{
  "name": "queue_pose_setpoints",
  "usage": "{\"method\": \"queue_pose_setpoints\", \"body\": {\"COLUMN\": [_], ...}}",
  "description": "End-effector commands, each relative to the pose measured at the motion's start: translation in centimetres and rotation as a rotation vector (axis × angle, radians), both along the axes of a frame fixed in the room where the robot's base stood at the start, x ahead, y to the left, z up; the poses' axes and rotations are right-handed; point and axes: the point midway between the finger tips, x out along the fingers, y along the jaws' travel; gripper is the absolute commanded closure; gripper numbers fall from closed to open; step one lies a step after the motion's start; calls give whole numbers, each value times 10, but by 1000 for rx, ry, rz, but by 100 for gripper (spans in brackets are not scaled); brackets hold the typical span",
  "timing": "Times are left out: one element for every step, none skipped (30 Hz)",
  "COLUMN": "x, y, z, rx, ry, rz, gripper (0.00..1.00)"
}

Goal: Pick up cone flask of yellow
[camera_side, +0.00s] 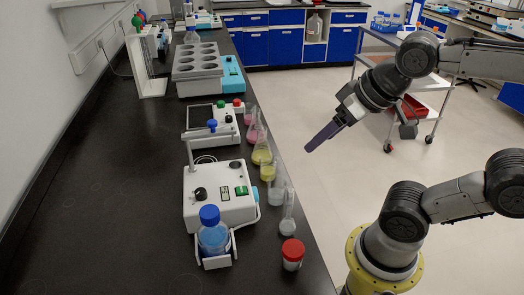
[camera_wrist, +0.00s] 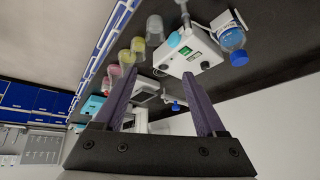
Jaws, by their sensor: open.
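The yellow cone flask (camera_side: 262,153) stands upright on the black bench near its right edge, between a pink flask (camera_side: 255,134) and a beaker of yellow liquid (camera_side: 268,172). My gripper (camera_side: 308,149) is in the air to the right of the flask, beyond the bench edge, and touches nothing. In the wrist view its two fingers (camera_wrist: 158,45) are spread and empty. That view shows yellow (camera_wrist: 138,46) and reddish glassware behind the left finger; which piece is the cone flask is hard to tell there.
A clear beaker (camera_side: 277,194), a long-necked flask (camera_side: 288,215) and a red-capped jar (camera_side: 292,254) stand nearer along the same edge. White instruments and a blue-capped bottle (camera_side: 213,235) are left of the glassware. A trolley (camera_side: 425,85) stands behind my arm.

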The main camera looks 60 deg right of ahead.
Motion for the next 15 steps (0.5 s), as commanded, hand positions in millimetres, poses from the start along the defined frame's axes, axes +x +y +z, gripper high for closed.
{"method": "queue_pose_setpoints", "body": {"x": [17,26,39,49,60,75,86,98,115,128,141,157,168,179,191], "y": [-5,-9,-13,-17,-21,-27,-32,-37,-45,-51,-57,-66,-73,-79,-87], "z": [10,15,20,24,27,30,32,32,31,29,27,21,16,10,1], "rx": [11,19,27,33,37,44,47,51,52,55,54,54,52,49,44], "ry": [-7,-10,-12,-15,-14,-14,-12,-9,-2,3,9,21,30,41,56], "rz": [-58,-93,-140,-173,-207,-253,-285,-318,-362,-394,-425,-464,-490,-512,-537], "gripper": [27,27,27,27,27,27,27,27,27,27,27,27,27,27,27]}}
